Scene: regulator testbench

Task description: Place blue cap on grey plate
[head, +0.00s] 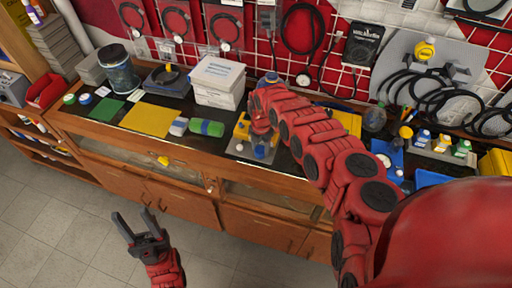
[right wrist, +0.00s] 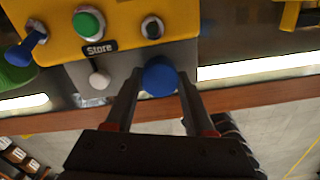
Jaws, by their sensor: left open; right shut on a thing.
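The blue cap (right wrist: 160,76) is round and sits between the fingertips of my right gripper (right wrist: 156,85), which is shut on it. The grey plate (right wrist: 92,73) lies in front of the yellow box, beside and partly behind the fingers. I cannot tell whether the cap touches the plate. In the head view the grey plate (head: 237,149) shows near the bench's front edge, partly covered by my right gripper (head: 262,147). My left gripper (head: 133,228) is open and empty over the floor, in front of the bench.
The yellow box (right wrist: 120,20) labelled Store has a green button (right wrist: 88,23) and a blue lever (right wrist: 28,42). A white-tipped knob (right wrist: 98,78) stands at the plate. A white box (head: 218,80) stands behind. The bench front edge is close.

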